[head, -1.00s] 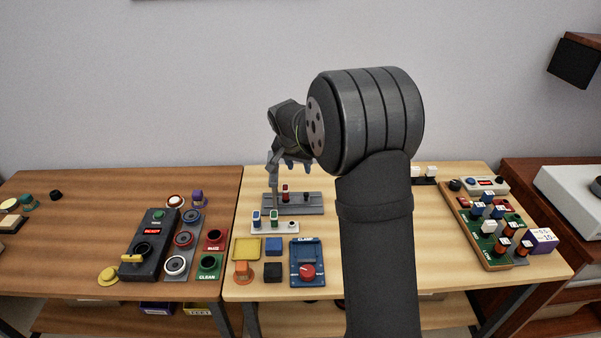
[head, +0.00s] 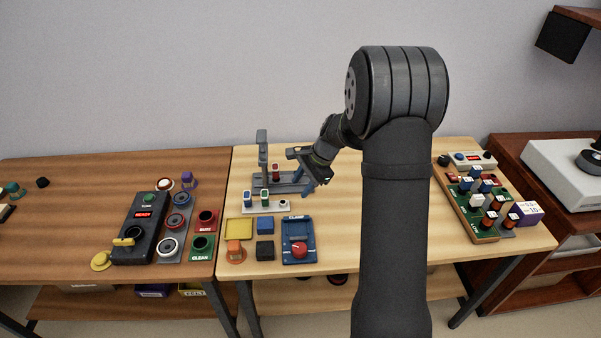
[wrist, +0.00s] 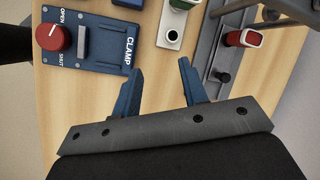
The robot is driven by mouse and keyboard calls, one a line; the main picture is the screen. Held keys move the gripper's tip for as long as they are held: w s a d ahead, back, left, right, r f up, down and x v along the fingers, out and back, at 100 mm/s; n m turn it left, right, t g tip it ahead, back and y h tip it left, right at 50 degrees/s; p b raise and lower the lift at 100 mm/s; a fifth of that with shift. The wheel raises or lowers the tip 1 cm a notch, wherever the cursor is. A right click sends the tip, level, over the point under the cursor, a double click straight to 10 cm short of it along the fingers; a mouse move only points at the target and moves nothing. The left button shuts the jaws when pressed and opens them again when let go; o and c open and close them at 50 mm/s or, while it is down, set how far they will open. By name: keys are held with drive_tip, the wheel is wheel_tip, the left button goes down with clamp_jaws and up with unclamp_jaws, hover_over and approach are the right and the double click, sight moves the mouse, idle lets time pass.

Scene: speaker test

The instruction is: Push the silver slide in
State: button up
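A grey fixture (head: 262,185) stands at the back of the light wooden table, with a tall grey upright (head: 262,148) and a red-capped piece (head: 275,173). In the wrist view the fixture's grey rail (wrist: 212,88) carries the red piece (wrist: 243,38) and a black peg (wrist: 222,76). I cannot tell for certain which grey part is the silver slide. My gripper (head: 302,172) is at the fixture's right end in the head view. In the wrist view its blue fingers (wrist: 160,66) are apart with nothing between them. Contact with the fixture cannot be made out.
A blue clamp box (head: 299,228) with a red knob (head: 300,250) is in front. A white block (head: 284,204) with cells lies between it and the fixture. Coloured blocks (head: 265,250) sit left of the clamp box. Bare table (head: 335,240) lies right of it.

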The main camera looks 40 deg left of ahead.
drive_tip(key=w+d+m+t+y, duration=0.3)
drive_tip(key=w+d+m+y, duration=0.55)
drive_tip(key=m, duration=0.65)
approach(285, 177)
drive_tip(key=shift+y, duration=0.45)
drive_tip(key=w+a, duration=0.1)
drive_tip(key=w+a+f, duration=0.1)
drive_tip(key=a, duration=0.1)
drive_tip(key=shift+w+a, duration=0.1)
drive_tip(key=shift+a, duration=0.1)
clamp_jaws()
